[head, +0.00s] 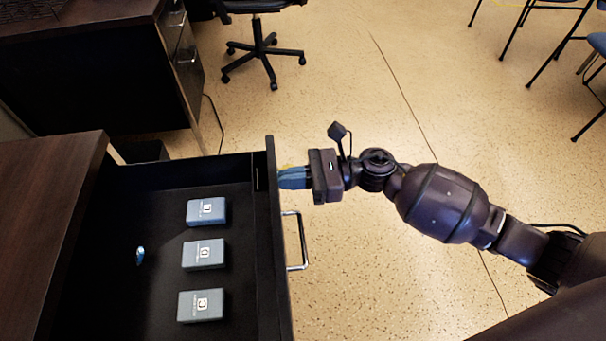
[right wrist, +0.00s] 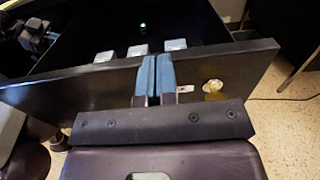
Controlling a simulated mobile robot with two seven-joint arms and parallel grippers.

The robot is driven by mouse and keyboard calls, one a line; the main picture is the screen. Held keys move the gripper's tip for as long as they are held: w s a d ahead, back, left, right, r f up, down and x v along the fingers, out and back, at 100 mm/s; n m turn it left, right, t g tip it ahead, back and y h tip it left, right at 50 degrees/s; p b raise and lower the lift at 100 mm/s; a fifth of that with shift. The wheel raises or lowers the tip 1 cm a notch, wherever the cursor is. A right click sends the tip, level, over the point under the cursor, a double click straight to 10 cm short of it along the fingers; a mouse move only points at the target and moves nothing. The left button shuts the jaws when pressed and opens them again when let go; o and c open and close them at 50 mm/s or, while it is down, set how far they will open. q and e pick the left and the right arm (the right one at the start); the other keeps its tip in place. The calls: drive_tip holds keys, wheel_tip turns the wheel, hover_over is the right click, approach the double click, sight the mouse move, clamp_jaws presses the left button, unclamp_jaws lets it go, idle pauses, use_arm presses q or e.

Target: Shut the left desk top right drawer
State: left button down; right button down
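The drawer (head: 273,225) of the dark desk at the left stands open. Its front panel faces right in the head view and bears a metal bar handle (head: 301,241). My right gripper (head: 280,179) is at the outer face of this front, beyond the handle, towards its far end. Its blue fingers are together with nothing between them. In the right wrist view the shut fingers (right wrist: 158,75) overlap the drawer front (right wrist: 95,90); whether they touch it I cannot tell. My left gripper is not seen in the head view.
Three grey-blue boxes (head: 206,211) and a small shiny blue item (head: 140,256) lie in the drawer. The dark desktop (head: 40,215) is at the left. Another desk (head: 90,75) and an office chair (head: 262,45) stand behind.

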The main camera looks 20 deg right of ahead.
drive_tip(key=w+a, duration=0.3)
drive_tip(key=a, duration=1.2)
drive_tip(key=w+a+b, duration=0.1)
drive_tip(key=w+a, duration=0.2)
drive_tip(key=a, duration=1.2)
drive_tip(key=shift+a, duration=0.4)
drive_tip(key=shift+w, duration=0.1)
drive_tip(key=shift+d, duration=0.15)
